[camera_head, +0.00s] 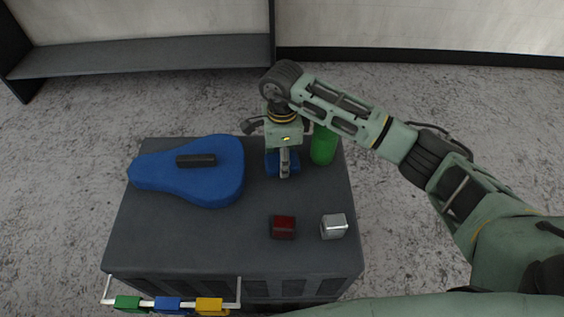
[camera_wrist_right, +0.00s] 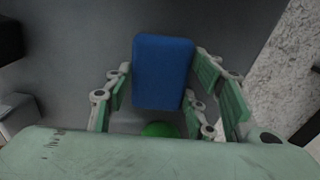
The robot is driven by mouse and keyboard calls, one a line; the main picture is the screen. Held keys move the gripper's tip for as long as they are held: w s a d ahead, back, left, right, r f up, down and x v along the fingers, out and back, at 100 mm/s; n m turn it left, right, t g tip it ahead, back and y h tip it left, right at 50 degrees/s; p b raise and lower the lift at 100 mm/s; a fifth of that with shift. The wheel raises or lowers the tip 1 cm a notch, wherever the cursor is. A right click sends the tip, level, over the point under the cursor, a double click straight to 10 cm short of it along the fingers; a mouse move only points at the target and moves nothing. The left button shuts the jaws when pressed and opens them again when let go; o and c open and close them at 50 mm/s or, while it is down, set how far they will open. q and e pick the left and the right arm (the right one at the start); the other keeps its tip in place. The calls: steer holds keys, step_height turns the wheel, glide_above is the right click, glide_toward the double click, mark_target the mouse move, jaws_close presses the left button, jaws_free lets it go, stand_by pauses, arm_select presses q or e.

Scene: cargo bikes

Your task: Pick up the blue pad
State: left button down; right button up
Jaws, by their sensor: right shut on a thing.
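The blue pad (camera_head: 270,163) is a small blue block at the back right of the dark grey box top, partly hidden by my right gripper in the head view. In the right wrist view the blue pad (camera_wrist_right: 163,72) shows its flat blue face between the fingers. My right gripper (camera_head: 284,172) points down and is shut on the pad, with one finger on each side in the wrist view (camera_wrist_right: 160,92). Whether the pad touches the top cannot be told. My left gripper is not in view.
A green cylinder (camera_head: 323,146) stands close to the right of my right gripper. A blue guitar-shaped case (camera_head: 212,185) with a black handle lies on the left. A dark red block (camera_head: 284,228) and a silver block (camera_head: 334,227) sit near the front. The front left of the box top (camera_head: 180,240) is clear.

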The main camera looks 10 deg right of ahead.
steer(key=shift+c, duration=1.1)
steer(key=shift+r, duration=0.15)
steer(key=shift+r, duration=0.25)
steer(key=r, duration=0.3)
steer(key=shift+s+d+r, duration=0.25)
steer(key=shift+d+r, duration=0.05)
steer(key=shift+r, duration=0.1)
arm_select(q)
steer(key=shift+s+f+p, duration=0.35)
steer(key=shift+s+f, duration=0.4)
arm_select(e)
steer(key=s+d+r, duration=0.6)
steer(key=s, duration=0.3)
steer(key=shift+r, duration=0.2)
